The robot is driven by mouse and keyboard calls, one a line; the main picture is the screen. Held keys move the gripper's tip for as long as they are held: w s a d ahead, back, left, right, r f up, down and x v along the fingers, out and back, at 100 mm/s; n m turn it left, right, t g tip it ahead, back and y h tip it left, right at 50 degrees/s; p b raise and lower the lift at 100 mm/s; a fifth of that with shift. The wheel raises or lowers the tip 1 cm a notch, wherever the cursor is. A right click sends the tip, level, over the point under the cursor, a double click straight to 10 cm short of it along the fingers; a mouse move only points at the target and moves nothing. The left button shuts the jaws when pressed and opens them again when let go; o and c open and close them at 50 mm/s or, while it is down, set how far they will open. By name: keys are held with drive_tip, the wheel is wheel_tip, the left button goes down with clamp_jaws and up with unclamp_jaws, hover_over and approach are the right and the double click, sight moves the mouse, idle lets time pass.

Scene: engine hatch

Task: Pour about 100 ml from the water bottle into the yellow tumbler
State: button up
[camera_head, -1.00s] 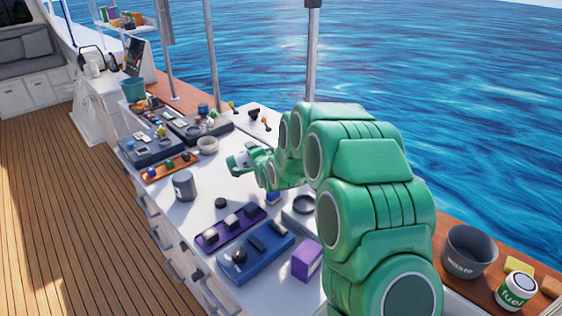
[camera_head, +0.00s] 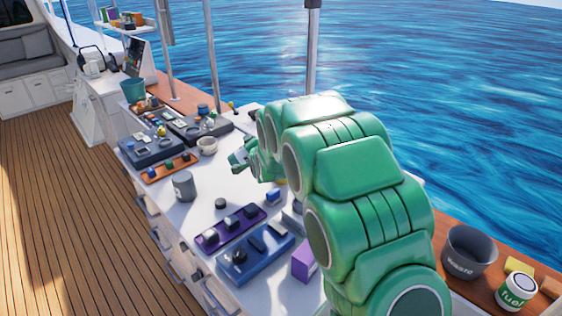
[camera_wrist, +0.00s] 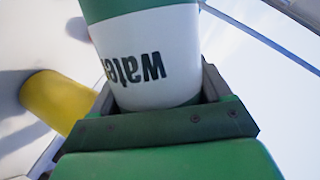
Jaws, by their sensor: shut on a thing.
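My gripper (camera_wrist: 158,98) is shut on the water bottle (camera_wrist: 150,50), which fills the middle of the wrist view. The yellow tumbler (camera_wrist: 57,99) shows left of the gripper in the wrist view, apart from the bottle and partly cut off by the jaw. In the head view my gripper (camera_head: 240,158) is small above the far part of the white counter.
A grey mug (camera_head: 184,187), a purple tray (camera_head: 209,238) and a blue tray (camera_head: 229,262) stand on the counter (camera_head: 215,185). A grey bucket (camera_head: 465,251) and a fuel can (camera_head: 516,292) stand at right.

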drive_tip(key=shift+r, duration=0.55)
drive_tip(key=shift+d+f+n, duration=0.2)
drive_tip(key=shift+f+n, duration=0.05)
drive_tip(key=shift+n, duration=0.15)
drive_tip(key=shift+d+f+n+h, duration=0.15)
drive_tip(key=shift+f+n+h, duration=0.15)
drive_tip(key=shift+n+h, duration=0.15)
drive_tip(key=shift+w+d+r+n+t, duration=0.15)
drive_tip(key=shift+r+n+t, duration=0.15)
drive_tip(key=shift+n, duration=0.15)
drive_tip(key=shift+a+r+n+h, duration=0.15)
drive_tip(key=shift+a+n+h, duration=0.1)
drive_tip(key=shift+n+h, duration=0.4)
drive_tip(key=shift+s+a+f+n+t+h+b, duration=0.15)
drive_tip(key=shift+a+f+n+t+h, duration=0.15)
drive_tip(key=shift+f+n, duration=0.35)
drive_tip(key=shift+s+a+f+n+t+h+b, duration=0.15)
drive_tip(key=shift+a+f+n+t+h, duration=0.1)
drive_tip(key=shift+f+n, duration=0.35)
drive_tip(key=shift+a+f+n+h, duration=0.15)
drive_tip(key=shift+f+n+h, duration=0.05)
drive_tip(key=shift+f+n, duration=0.3)
drive_tip(key=shift+a+f+n+h, duration=0.15)
drive_tip(key=shift+f+n, duration=0.35)
